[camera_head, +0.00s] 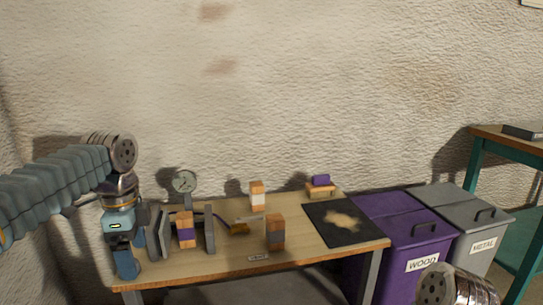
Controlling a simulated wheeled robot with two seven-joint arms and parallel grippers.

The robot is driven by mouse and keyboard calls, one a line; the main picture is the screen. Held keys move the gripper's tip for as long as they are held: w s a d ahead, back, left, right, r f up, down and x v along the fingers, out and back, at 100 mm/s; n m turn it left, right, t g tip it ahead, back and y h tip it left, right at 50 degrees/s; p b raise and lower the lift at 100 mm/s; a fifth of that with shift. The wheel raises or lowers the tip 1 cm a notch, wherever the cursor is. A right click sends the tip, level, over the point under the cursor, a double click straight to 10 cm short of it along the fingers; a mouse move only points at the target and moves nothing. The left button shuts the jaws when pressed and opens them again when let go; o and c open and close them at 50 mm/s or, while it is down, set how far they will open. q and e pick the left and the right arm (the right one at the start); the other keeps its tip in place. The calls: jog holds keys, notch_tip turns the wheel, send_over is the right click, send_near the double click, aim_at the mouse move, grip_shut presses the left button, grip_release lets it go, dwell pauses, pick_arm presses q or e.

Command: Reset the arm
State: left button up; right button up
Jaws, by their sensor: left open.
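My left arm comes in from the left, and my left gripper (134,256) points down at the left end of the wooden workbench (205,268). Its fingers are apart, and I see nothing between them. Grey upright plates (209,229) stand just right of it, with a wood block with a purple band (185,230) between them. A rounded metal part of my right arm shows at the bottom right, but the right gripper is out of the picture.
A block with a white band (257,196), a block with a grey band (275,232), a gauge (185,182) and a black mat (345,221) are on the bench. Purple WOOD (405,232) and grey METAL (466,219) bins stand at right, before a teal-legged table (507,139).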

pick_arm(q)
jog(key=w+d+f+n+h, duration=0.1)
jog(key=d+f+n, duration=0.3)
jog(key=f, duration=1.1)
jog(key=w+d+f+n+h, duration=0.15)
jog(key=d+f, duration=0.55)
jog(key=f, duration=0.8)
jog(key=s+d+f+n+h, duration=0.1)
jog(key=s+d+f+n, duration=0.1)
jog(key=s+f+n, duration=0.3)
jog(key=s+d+f+n, duration=0.3)
jog(key=s+f+n, duration=0.3)
jog(key=s+f, duration=0.7)
jog(key=shift+s+d+f+t+h, duration=0.25)
jog(key=shift+f+t+h, duration=0.1)
jog(key=shift+f, duration=0.3)
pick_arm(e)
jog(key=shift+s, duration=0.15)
pick_arm(q)
jog(key=shift+n, duration=0.25)
jog(key=shift+c, duration=0.4)
